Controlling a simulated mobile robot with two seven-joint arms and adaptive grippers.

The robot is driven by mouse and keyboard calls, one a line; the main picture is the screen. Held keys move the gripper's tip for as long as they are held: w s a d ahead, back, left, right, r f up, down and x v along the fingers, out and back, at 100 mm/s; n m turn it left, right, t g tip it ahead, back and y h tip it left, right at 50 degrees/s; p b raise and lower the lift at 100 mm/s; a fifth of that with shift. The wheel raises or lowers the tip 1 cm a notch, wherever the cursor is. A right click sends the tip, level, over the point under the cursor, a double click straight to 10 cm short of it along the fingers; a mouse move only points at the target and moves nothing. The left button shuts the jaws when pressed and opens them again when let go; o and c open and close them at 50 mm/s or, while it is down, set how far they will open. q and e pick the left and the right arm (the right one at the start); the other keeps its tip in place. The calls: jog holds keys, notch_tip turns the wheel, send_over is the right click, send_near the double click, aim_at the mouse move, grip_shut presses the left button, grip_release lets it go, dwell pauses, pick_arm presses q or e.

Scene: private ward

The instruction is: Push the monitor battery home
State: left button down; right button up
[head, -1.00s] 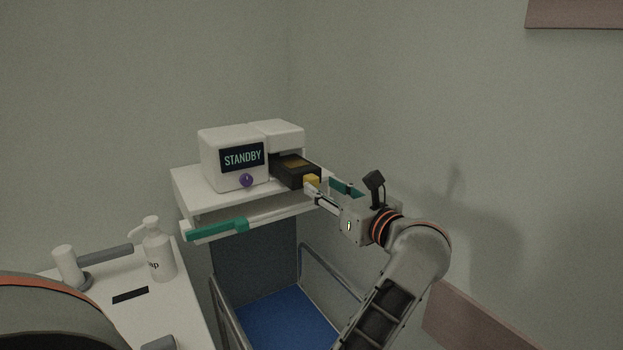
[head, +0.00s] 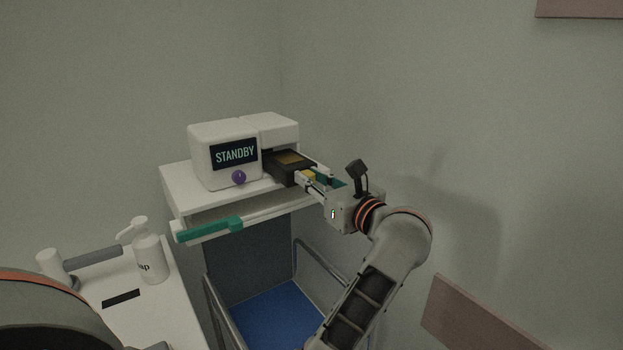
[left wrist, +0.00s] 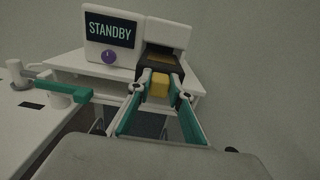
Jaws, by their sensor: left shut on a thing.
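The white monitor (head: 225,140) stands on a white shelf and its screen reads STANDBY. The black battery (head: 287,167) with a brownish top lies at the open bay on the monitor's right side, its far end inside and its near end sticking out. It also shows in the left wrist view (left wrist: 158,66). A yellow block (left wrist: 159,86) is on its near end. My left gripper (head: 308,178) is shut on the battery's near end, with its fingers on either side of the yellow block. How deep the battery sits inside is hidden. My right gripper is not in view.
The shelf (head: 180,190) has a green front handle (head: 210,230) and stands above a blue base (head: 275,315) with grey rails. A soap bottle (head: 149,258) stands on a white surface at the left. Walls stand close behind and right.

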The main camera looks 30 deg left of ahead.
aim_at(286, 161)
pick_arm(q)
jog(key=b+x, duration=0.1)
jog(key=x, duration=0.9)
jog(key=shift+b, duration=0.35)
jog(key=shift+w+a, duration=0.15)
jog(key=shift+a, duration=0.1)
jog(key=shift+a+r, duration=0.1)
jog(key=shift+r, duration=0.1)
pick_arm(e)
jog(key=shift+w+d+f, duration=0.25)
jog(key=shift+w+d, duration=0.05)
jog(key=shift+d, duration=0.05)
pick_arm(q)
jog(key=c, duration=1.8)
grip_release()
jog(key=shift+a+f, duration=0.1)
jog(key=shift+f, duration=0.05)
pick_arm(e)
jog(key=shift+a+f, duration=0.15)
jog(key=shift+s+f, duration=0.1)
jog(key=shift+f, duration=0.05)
